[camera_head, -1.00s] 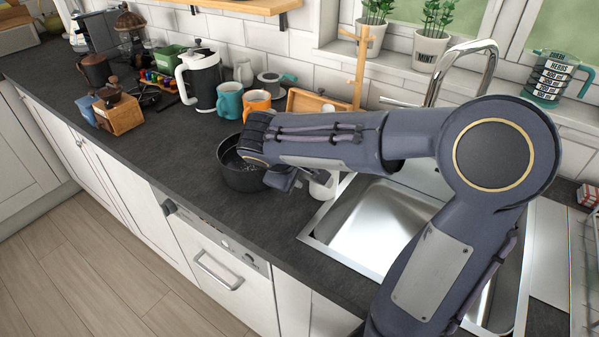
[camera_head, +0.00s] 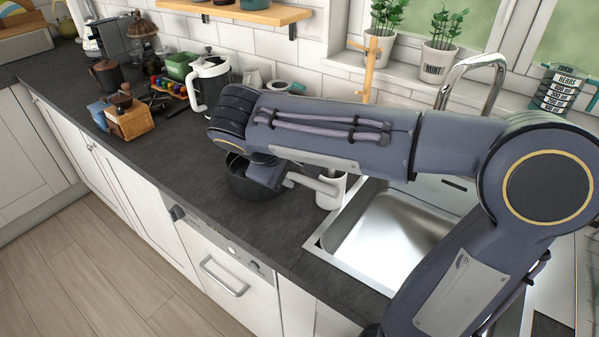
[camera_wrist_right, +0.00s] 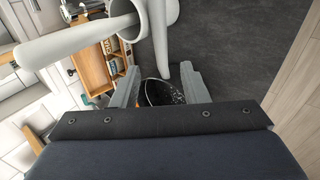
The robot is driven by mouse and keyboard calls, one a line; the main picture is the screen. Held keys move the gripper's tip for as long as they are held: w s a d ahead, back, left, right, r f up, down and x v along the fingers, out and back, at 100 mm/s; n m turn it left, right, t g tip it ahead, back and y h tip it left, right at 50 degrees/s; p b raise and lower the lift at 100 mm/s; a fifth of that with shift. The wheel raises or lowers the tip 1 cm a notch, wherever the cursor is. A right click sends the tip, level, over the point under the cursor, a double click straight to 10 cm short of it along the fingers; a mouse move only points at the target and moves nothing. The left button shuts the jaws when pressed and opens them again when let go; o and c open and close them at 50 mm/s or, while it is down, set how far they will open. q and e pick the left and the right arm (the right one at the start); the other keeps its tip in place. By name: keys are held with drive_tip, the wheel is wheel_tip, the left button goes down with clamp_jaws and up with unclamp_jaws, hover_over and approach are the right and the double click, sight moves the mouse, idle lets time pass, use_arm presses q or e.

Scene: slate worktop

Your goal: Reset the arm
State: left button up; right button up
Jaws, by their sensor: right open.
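My right arm (camera_head: 460,145) reaches in from the right across the head view, over the sink and worktop. Its gripper (camera_head: 268,174) points down beside and above the dark pot (camera_head: 247,186), partly hidden by my wrist. In the right wrist view the gripper (camera_wrist_right: 160,88) has its two grey fingers apart, with nothing held between them. The dark pot (camera_wrist_right: 160,93) shows beyond the gap. My left gripper is in neither view.
A white holder (camera_head: 331,190) with a pale handle sticking out stands close to the gripper; pale handles (camera_wrist_right: 160,35) loom near the fingers in the wrist view. The steel sink (camera_head: 385,235) and tap (camera_head: 470,75) lie right. The worktop front is clear.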

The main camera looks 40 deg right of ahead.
drive_tip(key=shift+v, duration=0.8)
drive_tip(key=s+a+f+m+y+p, duration=0.1)
drive_tip(key=s+f+y, duration=0.1)
drive_tip(key=s, duration=0.2)
drive_tip(key=s+f+m+y+p, duration=0.1)
drive_tip(key=s+f+y, duration=0.1)
drive_tip(key=s, duration=0.3)
drive_tip(key=s+a+f+m+y+p, duration=0.1)
drive_tip(key=s+f+y, duration=0.1)
drive_tip(key=s+y, duration=0.1)
drive_tip(key=shift+s+a+f+m+t+y, duration=0.1)
drive_tip(key=shift+s+a+m+t+y, duration=0.1)
drive_tip(key=shift+s, duration=0.15)
drive_tip(key=shift+s+a+f+m+t+y, duration=0.1)
drive_tip(key=shift+s+a+f+y, duration=0.1)
drive_tip(key=shift+s, duration=0.15)
drive_tip(key=s+a+m+t+y, duration=0.1)
drive_tip(key=s+a+f+m+t+y, duration=0.1)
drive_tip(key=a, duration=0.1)
drive_tip(key=shift+s+a+m+y+p, duration=0.1)
drive_tip(key=shift+a+m+y+p, duration=0.2)
drive_tip(key=shift+p, duration=0.1)
